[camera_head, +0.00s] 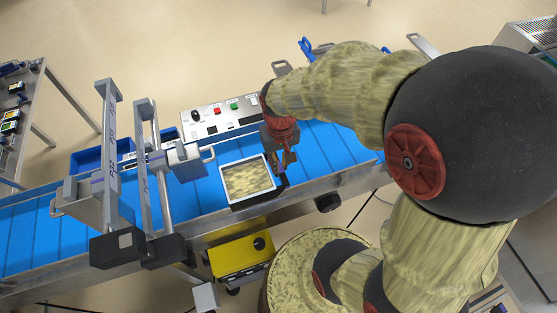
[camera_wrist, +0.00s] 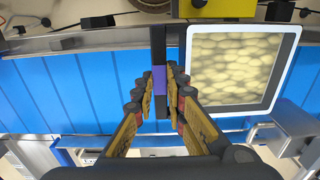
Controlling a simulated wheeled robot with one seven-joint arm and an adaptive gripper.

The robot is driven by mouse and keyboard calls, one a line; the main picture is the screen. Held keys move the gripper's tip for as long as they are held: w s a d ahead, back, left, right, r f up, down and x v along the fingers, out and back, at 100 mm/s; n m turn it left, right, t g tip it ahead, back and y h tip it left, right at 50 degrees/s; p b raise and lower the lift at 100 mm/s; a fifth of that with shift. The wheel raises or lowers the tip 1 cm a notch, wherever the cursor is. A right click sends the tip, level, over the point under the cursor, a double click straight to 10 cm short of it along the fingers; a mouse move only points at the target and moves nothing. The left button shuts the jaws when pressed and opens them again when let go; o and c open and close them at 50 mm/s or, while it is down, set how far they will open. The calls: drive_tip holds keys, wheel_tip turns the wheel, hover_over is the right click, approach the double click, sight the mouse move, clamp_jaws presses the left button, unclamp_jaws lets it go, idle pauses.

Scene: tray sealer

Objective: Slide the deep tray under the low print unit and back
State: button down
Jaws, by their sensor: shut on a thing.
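The deep tray (camera_head: 231,179) sits on the blue conveyor in the head view, white-rimmed with a pale, lumpy fill. It also shows at the upper right of the wrist view (camera_wrist: 284,75). My gripper (camera_head: 281,177) is at the tray's right side. In the wrist view its fingers (camera_wrist: 161,82) are closed around a dark upright grip piece with a purple patch beside the tray. The join between this piece and the tray is partly hidden. The low print unit (camera_head: 186,160) is left of the tray, over the belt; tray and unit appear apart.
The blue conveyor belt (camera_head: 330,143) runs left to right between metal rails. Two upright frame posts (camera_head: 111,140) stand left of the print unit. A control panel (camera_head: 218,118) is behind the belt and a yellow box (camera_head: 240,257) in front. Belt right of my gripper is clear.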

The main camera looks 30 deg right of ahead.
drive_tip(key=shift+w+d+f+b, duration=0.65)
drive_tip(key=shift+w+f+b, duration=0.55)
drive_tip(key=shift+w+f, duration=0.75)
drive_tip(key=shift+w+d+f+b, duration=0.7)
drive_tip(key=shift+w+f+b, duration=0.55)
drive_tip(key=shift+w+f, duration=0.7)
drive_tip(key=shift+w+d+f+b, duration=0.65)
drive_tip(key=shift+w+f+b, duration=0.55)
drive_tip(key=shift+w+f, duration=0.75)
drive_tip(key=shift+w+d+f, duration=0.1)
drive_tip(key=shift+w+f, duration=0.05)
drive_tip(key=shift+w, duration=0.05)
drive_tip(key=shift+w, duration=0.1)
drive_tip(key=shift+w+d+f, duration=0.15)
drive_tip(key=shift+w, duration=0.2)
